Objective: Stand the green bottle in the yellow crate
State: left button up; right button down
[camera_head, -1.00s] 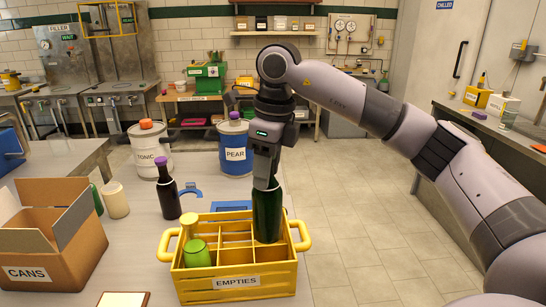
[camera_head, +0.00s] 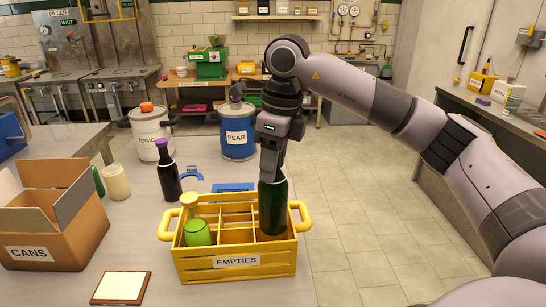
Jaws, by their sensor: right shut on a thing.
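The yellow crate (camera_head: 236,264), labelled EMPTIES, stands on the table with several compartments. My right gripper (camera_head: 271,175) is shut on the upper part of the green bottle (camera_head: 272,210). The bottle is upright over the right side of the crate, its lower end within the crate's outline. I cannot tell which right-hand compartment it is over or in, or whether it touches the bottom. My left gripper is out of view.
A lime-green vessel (camera_head: 197,233) and a pale yellow one (camera_head: 189,201) occupy the crate's left side. A dark bottle (camera_head: 168,177) with a purple cap stands behind left. An open CANS carton (camera_head: 58,239) is at left, a framed pad (camera_head: 121,287) in front.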

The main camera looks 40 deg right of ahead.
aim_at(273, 207)
notch_tip(273, 207, down, 7)
jog(key=b, duration=0.4)
jog(key=shift+f+b, duration=0.15)
jog(key=shift+b, duration=0.2)
jog(key=shift+f+b, duration=0.4)
jog(key=shift+f, duration=0.35)
jog(key=shift+f+b, duration=0.7)
jog(key=shift+f, duration=0.25)
jog(key=shift+c, duration=2.4)
grip_release()
jog(key=shift+f, duration=0.15)
jog(key=shift+c, duration=1)
